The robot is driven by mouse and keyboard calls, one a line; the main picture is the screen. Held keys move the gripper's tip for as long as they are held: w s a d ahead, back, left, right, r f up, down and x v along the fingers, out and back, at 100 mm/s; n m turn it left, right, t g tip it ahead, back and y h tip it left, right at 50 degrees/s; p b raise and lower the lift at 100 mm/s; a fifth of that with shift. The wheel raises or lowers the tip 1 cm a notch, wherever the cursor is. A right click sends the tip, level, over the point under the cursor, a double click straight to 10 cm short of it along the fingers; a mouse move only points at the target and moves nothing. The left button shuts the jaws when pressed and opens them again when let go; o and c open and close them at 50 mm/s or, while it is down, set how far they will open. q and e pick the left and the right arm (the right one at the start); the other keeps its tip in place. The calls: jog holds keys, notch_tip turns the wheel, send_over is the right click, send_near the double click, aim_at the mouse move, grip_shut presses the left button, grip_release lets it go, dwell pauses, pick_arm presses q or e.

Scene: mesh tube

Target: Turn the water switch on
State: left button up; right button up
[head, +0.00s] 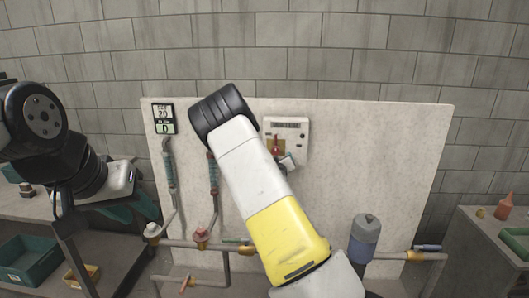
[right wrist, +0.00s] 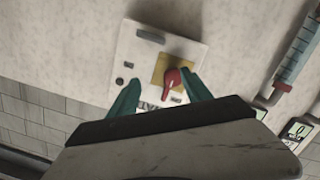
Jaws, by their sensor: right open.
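The water switch is a red rotary handle (right wrist: 172,82) on a tan square of a white panel box (right wrist: 135,62). In the head view the red handle (head: 276,151) and the box (head: 298,126) are partly covered by my right arm. My right gripper (right wrist: 160,92) is open, with its two teal fingertips apart in front of the box. The handle shows between the fingers, closer to the right one; I cannot tell whether they touch. My left gripper (head: 134,208) is at the left, away from the switch; its finger opening is unclear.
A pale board (head: 390,150) carries the box, a small display (head: 164,117) and pipes with valves (head: 201,235). A grey-blue cylinder (head: 365,238) stands lower right. A left bench holds a green bin (head: 30,262); a right bench holds an orange bottle (head: 504,207).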

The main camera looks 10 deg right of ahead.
aim_at(276, 145)
jog(key=w+n+t, duration=0.1)
jog(key=w, duration=0.3)
jog(key=w+n+t, duration=0.1)
jog(key=w, duration=0.4)
jog(key=shift+w+a+r+y, duration=0.1)
jog(key=shift+w+y, duration=0.05)
jog(key=shift+y, duration=0.15)
grip_shut()
